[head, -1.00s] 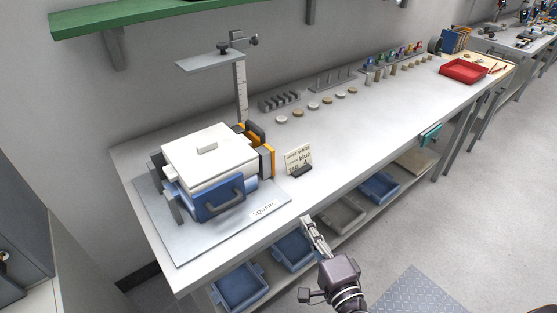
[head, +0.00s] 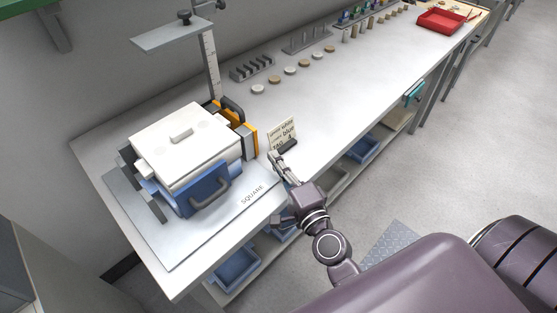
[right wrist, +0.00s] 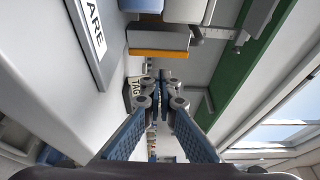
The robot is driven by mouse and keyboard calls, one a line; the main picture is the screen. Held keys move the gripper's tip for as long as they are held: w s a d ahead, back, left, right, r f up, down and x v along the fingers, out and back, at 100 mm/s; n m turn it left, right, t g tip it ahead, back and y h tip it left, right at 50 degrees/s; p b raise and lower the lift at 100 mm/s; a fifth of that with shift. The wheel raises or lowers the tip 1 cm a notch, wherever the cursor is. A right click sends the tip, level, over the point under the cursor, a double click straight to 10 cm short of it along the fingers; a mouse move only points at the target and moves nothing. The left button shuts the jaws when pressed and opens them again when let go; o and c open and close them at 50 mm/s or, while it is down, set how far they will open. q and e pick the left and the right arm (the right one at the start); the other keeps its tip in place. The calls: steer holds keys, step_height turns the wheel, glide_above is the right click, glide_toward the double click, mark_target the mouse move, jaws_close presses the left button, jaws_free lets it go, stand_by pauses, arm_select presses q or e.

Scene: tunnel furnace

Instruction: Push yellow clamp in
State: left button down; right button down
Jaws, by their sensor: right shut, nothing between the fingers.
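The yellow clamp (head: 244,126), orange-yellow with dark grey parts, sits at the right side of the furnace box (head: 185,143), which has a white lid and a blue front door with a handle. The clamp also shows in the right wrist view as an orange-yellow bar (right wrist: 158,53) on a grey block. My right gripper (head: 275,158) is shut and empty, in front of the small text card (head: 284,131) and to the right of the clamp, apart from it. In the right wrist view its fingertips (right wrist: 160,76) are together just below the yellow bar. My left gripper is not in view.
The furnace stands on a grey plate marked SQUARE (head: 172,243). A measuring stand (head: 210,65) rises behind the clamp. Several round discs (head: 290,71) lie along the bench. A red tray (head: 440,20) is at the far end. The bench middle is clear.

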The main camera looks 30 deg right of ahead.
steer(key=shift+w+f+p, duration=0.1)
steer(key=shift+w+p, duration=0.4)
steer(key=shift+w, duration=2.6)
